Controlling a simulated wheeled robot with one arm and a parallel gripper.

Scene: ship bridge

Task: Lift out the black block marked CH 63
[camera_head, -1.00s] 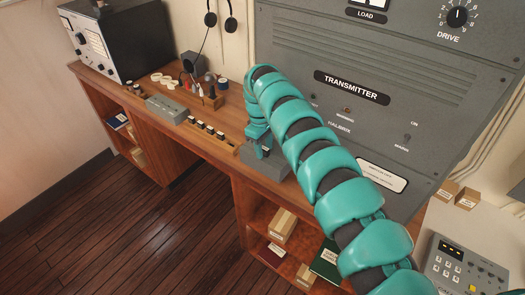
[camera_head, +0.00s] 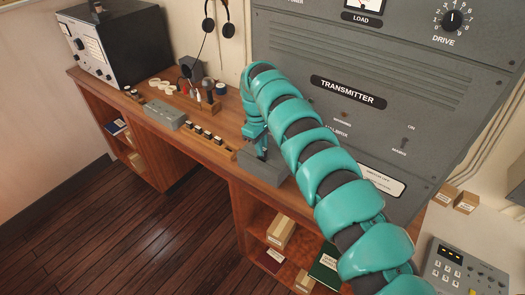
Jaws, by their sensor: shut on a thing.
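My gripper (camera_head: 257,138) hangs from the teal arm, just above a grey box (camera_head: 264,171) on the wooden desk. It is shut on a small dark block (camera_head: 262,151), which shows between the fingers and the box top. I cannot read a marking on it, nor tell whether its lower end is still inside the box. Several other small black blocks (camera_head: 206,136) sit in a row in a wooden rack to the left of the box.
The grey transmitter cabinet (camera_head: 300,60) rises behind the arm. A grey metal box (camera_head: 165,115), small bottles (camera_head: 208,93) and a black radio set (camera_head: 120,45) stand further left on the desk. Open shelves (camera_head: 255,218) lie below. The desk's front edge is close to the box.

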